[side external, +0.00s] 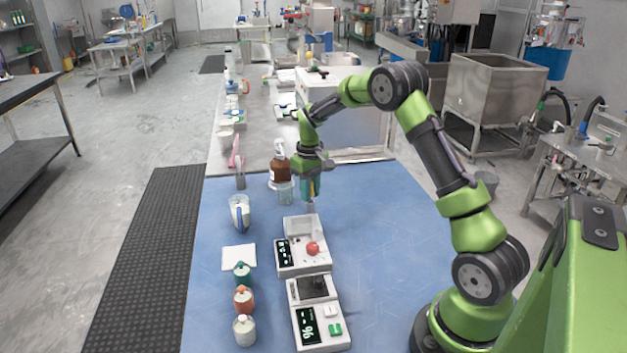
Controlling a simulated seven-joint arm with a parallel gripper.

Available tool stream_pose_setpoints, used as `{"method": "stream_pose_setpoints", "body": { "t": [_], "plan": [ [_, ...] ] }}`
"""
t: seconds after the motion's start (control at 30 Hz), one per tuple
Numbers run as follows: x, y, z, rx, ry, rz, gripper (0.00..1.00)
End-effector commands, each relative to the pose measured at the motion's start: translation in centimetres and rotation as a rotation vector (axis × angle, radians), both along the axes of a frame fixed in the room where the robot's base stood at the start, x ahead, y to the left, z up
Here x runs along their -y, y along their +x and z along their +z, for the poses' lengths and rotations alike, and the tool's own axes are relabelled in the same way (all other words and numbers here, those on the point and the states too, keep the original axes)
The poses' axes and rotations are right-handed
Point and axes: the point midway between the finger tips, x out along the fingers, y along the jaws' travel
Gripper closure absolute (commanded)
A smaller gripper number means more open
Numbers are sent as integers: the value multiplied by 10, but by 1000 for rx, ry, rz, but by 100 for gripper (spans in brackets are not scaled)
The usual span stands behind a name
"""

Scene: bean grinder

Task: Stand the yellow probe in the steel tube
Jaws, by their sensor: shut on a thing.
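My gripper (311,194) points down over the blue mat, behind the white device with a red knob. It is shut on the yellow probe (317,186), of which only a small yellow strip shows between the fingers. A short grey tip shows just below the fingers; I cannot tell whether it is part of the probe. A slim grey upright cylinder (240,179), which looks like the steel tube, stands to the left near the mat's far edge, apart from my gripper. Its opening is too small to make out.
A brown bottle (280,170) and a clear glass jar (286,193) stand close left of my gripper. The white device (302,261) and a scale (318,324) stand nearer. A jug (239,214) and several small bottles line the left. The mat's right side is clear.

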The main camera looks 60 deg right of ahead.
Motion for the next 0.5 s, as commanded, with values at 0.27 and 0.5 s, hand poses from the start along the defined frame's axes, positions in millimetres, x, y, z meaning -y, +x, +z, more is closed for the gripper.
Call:
{"method": "stream_pose_setpoints", "body": {
  "t": [0.27,0.5],
  "plan": [
    [0,0,-3,0,0,0,100],
    [0,0,-6,0,0,0,100]
  ]
}}
